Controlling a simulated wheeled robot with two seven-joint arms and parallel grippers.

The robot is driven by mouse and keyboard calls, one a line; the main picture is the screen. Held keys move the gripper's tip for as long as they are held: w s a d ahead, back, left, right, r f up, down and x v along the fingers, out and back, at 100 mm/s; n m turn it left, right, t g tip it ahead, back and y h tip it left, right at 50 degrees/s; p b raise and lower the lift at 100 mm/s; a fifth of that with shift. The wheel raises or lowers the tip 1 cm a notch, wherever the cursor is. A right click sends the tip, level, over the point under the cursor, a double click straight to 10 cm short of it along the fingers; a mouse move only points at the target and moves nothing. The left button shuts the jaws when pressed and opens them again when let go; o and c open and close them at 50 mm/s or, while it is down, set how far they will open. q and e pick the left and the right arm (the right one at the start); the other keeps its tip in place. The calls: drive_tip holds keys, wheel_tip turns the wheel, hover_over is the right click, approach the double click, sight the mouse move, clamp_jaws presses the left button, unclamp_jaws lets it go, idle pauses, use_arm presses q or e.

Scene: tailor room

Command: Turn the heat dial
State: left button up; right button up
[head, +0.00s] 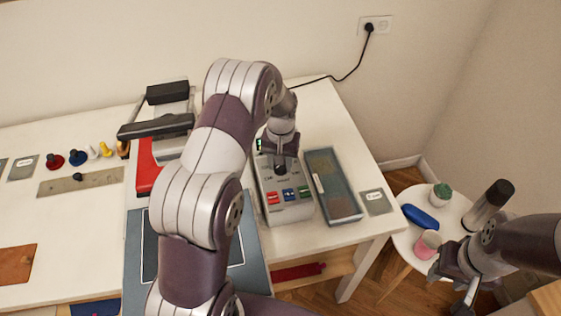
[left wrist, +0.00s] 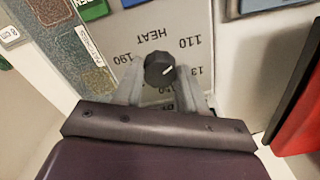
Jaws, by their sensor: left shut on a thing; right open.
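The black heat dial (left wrist: 158,68) sits on a grey control panel (left wrist: 200,18) marked HEAT, with 190 and 110 readable and other marks partly hidden. A white line on the knob points toward the lower numbers side. My left gripper (left wrist: 160,78) is shut on the dial, one finger on each side. In the head view my left gripper (head: 280,162) reaches down onto the grey control box (head: 290,213), hiding part of its top. My right gripper (head: 458,290) is open and empty at the lower right, in front of the round stool.
The box has red, blue and green buttons (head: 288,194).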

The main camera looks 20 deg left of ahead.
use_arm(q)
drive_tip(key=shift+n, duration=0.5)
drive_tip(key=o, duration=1)
drive_tip(key=shift+o, duration=0.2)
wheel_tip(320, 180, up, 6)
drive_tip(key=shift+w+r+b, duration=0.15)
drive_tip(key=shift+r+b, duration=0.1)
drive_tip(key=shift+b, duration=0.85)
wheel_tip(320, 180, up, 6)
drive_tip(key=p, duration=0.3)
